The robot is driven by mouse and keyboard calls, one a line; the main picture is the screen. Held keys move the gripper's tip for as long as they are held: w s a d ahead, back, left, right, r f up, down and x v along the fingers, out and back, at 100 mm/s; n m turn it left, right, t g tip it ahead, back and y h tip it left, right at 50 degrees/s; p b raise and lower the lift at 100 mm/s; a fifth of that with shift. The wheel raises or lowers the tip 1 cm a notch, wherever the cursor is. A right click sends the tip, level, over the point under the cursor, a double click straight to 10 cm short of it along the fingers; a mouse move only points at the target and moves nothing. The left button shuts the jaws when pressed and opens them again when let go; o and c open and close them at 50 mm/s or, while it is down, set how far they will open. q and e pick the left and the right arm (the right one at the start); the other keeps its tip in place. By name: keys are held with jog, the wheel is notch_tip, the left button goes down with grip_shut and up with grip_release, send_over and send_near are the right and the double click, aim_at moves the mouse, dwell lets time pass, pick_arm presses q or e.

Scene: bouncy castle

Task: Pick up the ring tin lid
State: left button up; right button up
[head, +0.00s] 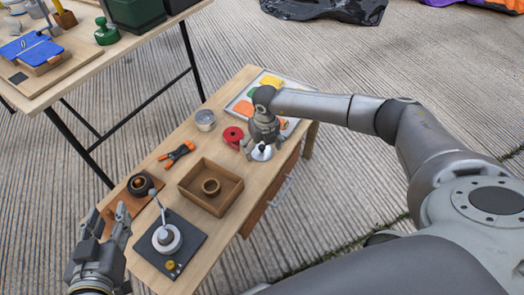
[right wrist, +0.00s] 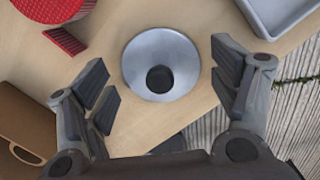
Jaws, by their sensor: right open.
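The ring tin lid (right wrist: 140,68) is a round silver disc with a dark knob in its middle. It lies on the wooden table in the right wrist view, between the open fingers of my right gripper (right wrist: 168,97). The lid (head: 262,153) also shows in the head view, directly under my right gripper (head: 262,140), near the table's right edge. The fingers appear to stand on either side of the lid, apart from it. My left gripper (head: 103,240) is at the lower left beside the table's near end, fingers apart and empty.
A red round item (head: 233,135) sits just left of the lid.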

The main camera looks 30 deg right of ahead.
jog(key=shift+s, duration=0.1)
jog(key=c, duration=1.6)
jog(key=shift+s, duration=0.1)
